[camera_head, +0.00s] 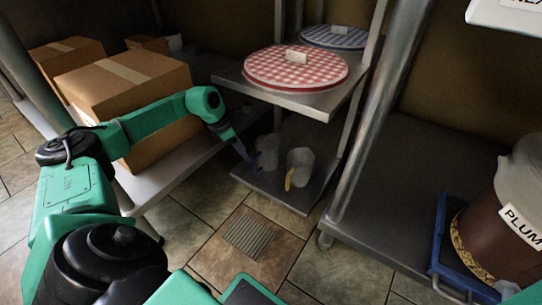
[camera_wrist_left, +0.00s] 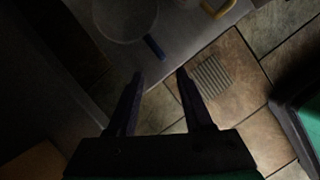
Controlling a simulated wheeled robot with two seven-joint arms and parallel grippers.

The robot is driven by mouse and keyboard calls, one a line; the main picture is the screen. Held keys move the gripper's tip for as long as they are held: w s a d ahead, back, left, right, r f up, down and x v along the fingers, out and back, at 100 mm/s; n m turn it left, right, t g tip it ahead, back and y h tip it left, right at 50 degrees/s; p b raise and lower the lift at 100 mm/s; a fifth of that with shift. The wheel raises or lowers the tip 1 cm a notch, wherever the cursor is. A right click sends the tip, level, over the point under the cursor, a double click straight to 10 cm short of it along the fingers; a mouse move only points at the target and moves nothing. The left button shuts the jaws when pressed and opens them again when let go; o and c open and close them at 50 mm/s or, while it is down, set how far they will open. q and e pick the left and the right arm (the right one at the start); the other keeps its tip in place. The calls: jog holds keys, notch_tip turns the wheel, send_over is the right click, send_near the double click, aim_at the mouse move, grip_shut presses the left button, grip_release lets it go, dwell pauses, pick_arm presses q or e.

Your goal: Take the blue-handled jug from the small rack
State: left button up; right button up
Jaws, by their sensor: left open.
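The blue-handled jug (camera_head: 269,149) is a clear grey jug on the lower shelf of the small rack (camera_head: 296,201). Its blue handle faces my left gripper (camera_head: 245,155), which is open and empty just left of the jug. In the left wrist view the jug (camera_wrist_left: 125,20) is at the top, with its blue handle (camera_wrist_left: 154,47) just beyond the gap between the open fingers (camera_wrist_left: 160,75); the fingers and handle look apart. A second jug (camera_head: 302,160) with a yellow handle (camera_head: 289,180) stands to its right. My right gripper is not in view.
Cardboard boxes (camera_head: 120,85) stand left, near my left arm. A metal table post (camera_head: 375,120) rises right of the rack. Tiled floor in front is clear.

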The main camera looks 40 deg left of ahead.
aim_at(255, 171)
pick_arm(q)
jog(key=b+x, duration=0.2)
jog(key=x, duration=0.1)
jog(key=b+x, duration=0.2)
jog(key=x, duration=0.1)
jog(key=b+x, duration=0.3)
jog(key=shift+s+d+f, duration=0.15)
jog(key=shift+d+f, duration=0.05)
jog(key=shift+f, duration=0.35)
jog(key=shift+r, duration=0.25)
grip_shut()
